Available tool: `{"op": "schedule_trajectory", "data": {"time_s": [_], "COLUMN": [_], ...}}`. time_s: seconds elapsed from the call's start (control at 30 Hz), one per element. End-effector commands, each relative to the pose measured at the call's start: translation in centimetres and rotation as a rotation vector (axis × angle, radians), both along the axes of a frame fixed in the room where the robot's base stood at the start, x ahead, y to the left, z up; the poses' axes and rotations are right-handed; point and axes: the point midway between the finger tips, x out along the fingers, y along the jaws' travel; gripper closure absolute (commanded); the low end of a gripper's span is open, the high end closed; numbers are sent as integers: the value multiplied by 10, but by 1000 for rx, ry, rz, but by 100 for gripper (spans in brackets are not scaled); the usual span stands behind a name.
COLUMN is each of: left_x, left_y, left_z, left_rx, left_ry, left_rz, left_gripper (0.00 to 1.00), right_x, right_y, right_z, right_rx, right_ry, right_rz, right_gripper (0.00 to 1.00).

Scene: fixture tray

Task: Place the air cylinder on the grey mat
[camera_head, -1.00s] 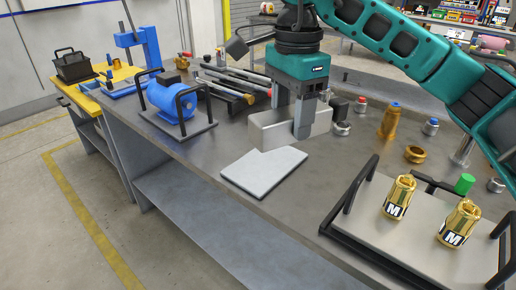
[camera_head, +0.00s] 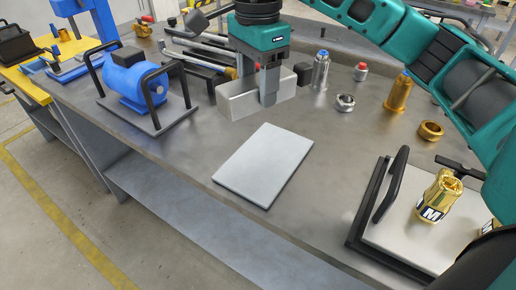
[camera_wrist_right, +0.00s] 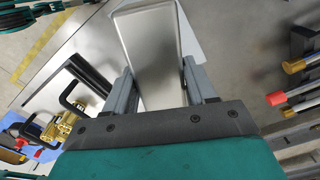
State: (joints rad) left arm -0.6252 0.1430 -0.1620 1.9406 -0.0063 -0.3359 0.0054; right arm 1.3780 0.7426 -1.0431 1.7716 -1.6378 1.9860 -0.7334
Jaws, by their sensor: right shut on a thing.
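The air cylinder (camera_head: 252,95), a plain silver-grey rectangular block, is held in my right gripper (camera_head: 268,92). In the right wrist view the block (camera_wrist_right: 152,50) sits between the two fingers, with the mat (camera_wrist_right: 192,40) partly behind it. The grey mat (camera_head: 264,165) is a flat, pale, empty slab near the bench's front edge. In the head view the block is just beyond the mat's far edge. I cannot tell how high it is above the bench. My left gripper is out of view.
A blue pump on a black-handled plate (camera_head: 140,88) stands left of the mat. A black-handled tray (camera_head: 400,240) with gold canisters (camera_head: 438,198) is at right. Behind stand a blue-capped silver fitting (camera_head: 320,70) and brass parts (camera_head: 398,92).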

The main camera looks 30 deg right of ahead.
Motion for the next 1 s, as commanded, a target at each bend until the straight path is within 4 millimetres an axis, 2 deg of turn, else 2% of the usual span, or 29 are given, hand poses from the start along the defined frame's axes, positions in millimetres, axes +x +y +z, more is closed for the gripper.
{"op": "schedule_trajectory", "data": {"time_s": [0.03,0.2,0.4,0.67,0.9,1.0], "left_x": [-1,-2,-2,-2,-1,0], "left_y": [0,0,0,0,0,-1], "left_z": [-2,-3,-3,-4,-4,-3], "left_rx": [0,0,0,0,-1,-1], "left_ry": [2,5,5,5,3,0], "left_rz": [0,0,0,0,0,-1], "left_gripper": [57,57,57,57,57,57], "right_x": [-1,-1,0,1,0,0], "right_y": [-1,-1,-1,-1,0,0], "right_z": [-14,-55,-94,-113,-144,-152], "right_rx": [1,0,0,1,0,1], "right_ry": [1,2,-2,-4,0,-4], "right_rz": [0,-2,-1,-2,-2,-1], "right_gripper": [100,100,100,100,100,100]}}
